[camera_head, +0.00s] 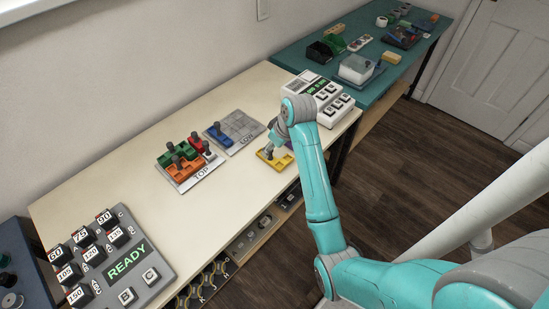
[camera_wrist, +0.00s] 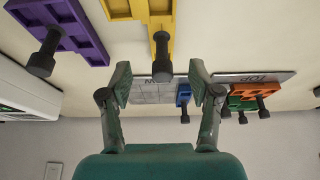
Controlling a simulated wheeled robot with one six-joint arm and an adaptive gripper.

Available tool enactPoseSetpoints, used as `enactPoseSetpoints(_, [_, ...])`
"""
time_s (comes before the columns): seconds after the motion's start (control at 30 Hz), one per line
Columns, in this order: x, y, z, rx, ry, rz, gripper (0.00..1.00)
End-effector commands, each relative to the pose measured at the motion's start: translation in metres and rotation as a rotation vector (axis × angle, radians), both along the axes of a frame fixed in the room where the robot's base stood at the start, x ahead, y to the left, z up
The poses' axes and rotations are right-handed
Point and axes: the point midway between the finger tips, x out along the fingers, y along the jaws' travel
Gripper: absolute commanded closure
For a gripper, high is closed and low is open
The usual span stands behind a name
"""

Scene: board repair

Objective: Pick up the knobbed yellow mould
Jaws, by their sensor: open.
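The yellow mould (camera_head: 279,164) lies near the front edge of the cream table, partly hidden by my arm in the head view. In the wrist view the yellow mould (camera_wrist: 164,20) is at the top centre, and its dark knob (camera_wrist: 162,58) stands out towards me. My gripper (camera_wrist: 160,74) is open and empty, one finger on each side of the knob in the picture; I cannot tell how far apart in depth they are. In the head view my gripper (camera_head: 270,149) is right over the mould.
A purple mould (camera_wrist: 72,28) with its own knob lies close beside. The TOP board (camera_head: 187,181) with green, red and orange moulds and a grey board (camera_head: 240,125) with a blue mould lie to the left. A white keypad device (camera_head: 325,95) stands behind right.

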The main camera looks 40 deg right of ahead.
Motion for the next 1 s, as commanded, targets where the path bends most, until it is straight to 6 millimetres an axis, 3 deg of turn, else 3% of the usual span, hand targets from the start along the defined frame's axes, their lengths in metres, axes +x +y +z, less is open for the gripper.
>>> enactPoseSetpoints(0.17, [0.004,0.001,-0.010,0.001,0.001,0.000,0.38])
enactPoseSetpoints(0.5, [0.019,0.003,-0.050,0.001,0.002,0.000,0.38])
enactPoseSetpoints(0.8, [0.021,0.002,-0.053,-0.001,0.000,0.000,0.38])
enactPoseSetpoints(0.87, [0.021,0.002,-0.053,-0.001,0.000,0.000,0.50])
enactPoseSetpoints(1.0, [0.021,0.002,-0.053,0.000,0.000,0.000,0.85])
